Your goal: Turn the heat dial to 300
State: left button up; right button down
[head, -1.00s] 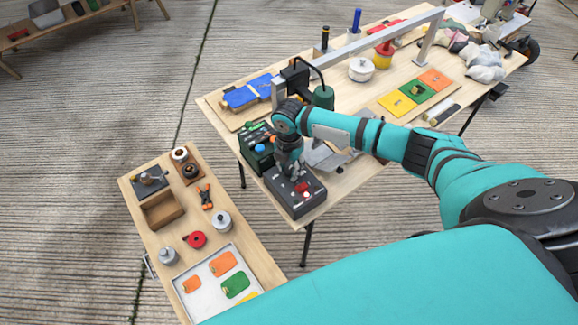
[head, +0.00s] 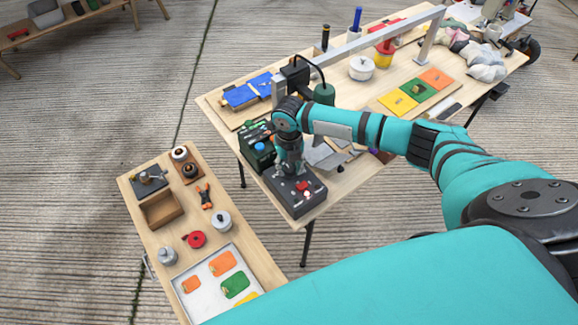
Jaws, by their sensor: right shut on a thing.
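A dark grey control box (head: 296,197) sits near the front left corner of the large wooden table. Its top carries a red part (head: 302,185) and a small pale knob (head: 307,194). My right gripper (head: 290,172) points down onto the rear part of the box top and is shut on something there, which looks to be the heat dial. The gripper hides the dial, and I cannot read any number on it. My left gripper does not show.
A dark green box (head: 260,151) stands close behind the control box. A green bottle-like tool (head: 324,94) and grey metal plates (head: 322,156) lie nearby. A lower side table (head: 143,208) with a wooden box, red tape measure (head: 195,239) and white tray (head: 206,301) is at the left.

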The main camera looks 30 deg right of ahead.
aim_at(289, 169)
jog(key=shift+n, duration=0.7)
jog(key=c, duration=0.9)
grip_release()
jog(key=shift+c, duration=0.2)
jog(key=shift+r, duration=0.1)
notch_tip(289, 169, up, 12)
